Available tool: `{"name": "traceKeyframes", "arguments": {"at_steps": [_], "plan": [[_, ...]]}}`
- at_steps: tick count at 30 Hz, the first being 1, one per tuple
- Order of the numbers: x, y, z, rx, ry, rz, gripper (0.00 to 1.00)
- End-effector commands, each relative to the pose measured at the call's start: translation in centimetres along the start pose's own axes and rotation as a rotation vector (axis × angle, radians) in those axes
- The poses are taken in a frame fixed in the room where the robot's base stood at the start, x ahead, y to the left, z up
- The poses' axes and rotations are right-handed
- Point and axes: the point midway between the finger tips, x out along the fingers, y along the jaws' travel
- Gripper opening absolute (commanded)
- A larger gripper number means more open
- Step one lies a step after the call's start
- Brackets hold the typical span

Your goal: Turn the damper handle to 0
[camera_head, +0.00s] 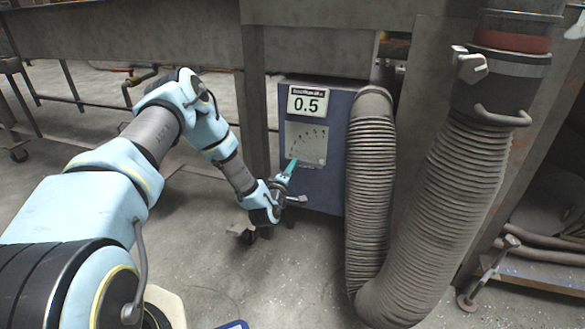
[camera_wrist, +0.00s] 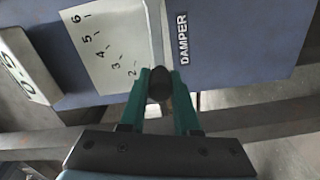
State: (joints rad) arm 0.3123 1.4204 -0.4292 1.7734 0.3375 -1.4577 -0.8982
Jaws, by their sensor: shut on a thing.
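The damper handle's dark rounded knob (camera_wrist: 159,86) shows in the wrist view, at the low-number end of the scale. My gripper (camera_wrist: 160,75) is shut on it, with a teal finger on each side. The white scale plate (camera_wrist: 110,45) shows marks 6 down to 2; lower marks are not visible there. In the head view my gripper (camera_head: 291,166) is at the lower left edge of the pale plate (camera_head: 306,143), and the handle is hidden. The display (camera_head: 306,103) above the plate reads 0.5.
The plate and display are on a blue-grey box (camera_head: 330,188), labelled DAMPER in the wrist view. A ribbed hose (camera_head: 371,180) runs down its right side, and a thicker hose (camera_head: 440,200) hangs further right. A metal post (camera_head: 255,100) stands left of the box.

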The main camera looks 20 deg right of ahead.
Motion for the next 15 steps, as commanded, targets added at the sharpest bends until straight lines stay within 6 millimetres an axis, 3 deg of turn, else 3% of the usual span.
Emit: {"name": "traceKeyframes", "arguments": {"at_steps": [15], "plan": [[-0.05, -0.74, 0.24, -0.083, -0.002, -0.002, 0.00]]}}
